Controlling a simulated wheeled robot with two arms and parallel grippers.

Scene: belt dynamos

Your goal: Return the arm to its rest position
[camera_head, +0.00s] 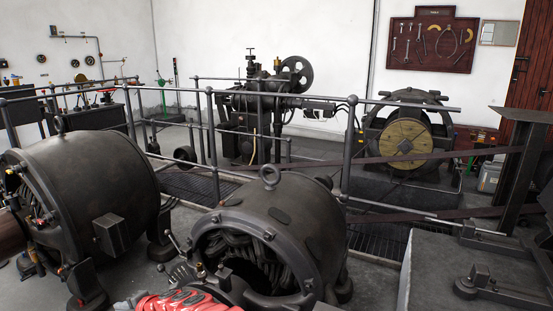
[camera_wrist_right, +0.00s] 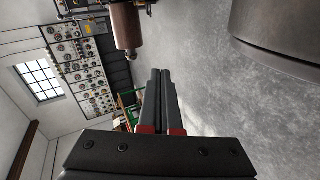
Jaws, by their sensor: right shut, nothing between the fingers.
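My right gripper (camera_wrist_right: 161,76) shows in the right wrist view, its two dark fingers with red bases side by side. It is shut and empty, with nothing touching its tips. Bare grey floor (camera_wrist_right: 215,95) lies beyond the fingers. In the head view a red shape with dark patches (camera_head: 190,300) sits at the bottom edge; I cannot tell whether it is part of my arm. My left gripper is not in view.
A dark dynamo (camera_head: 275,225) with an open end stands close in front, and a larger one (camera_head: 95,195) at left. Metal railings (camera_head: 212,150) cross behind them. A grey platform (camera_head: 435,265) is at right. A brown cylinder (camera_wrist_right: 126,25) shows near the wrist fingers.

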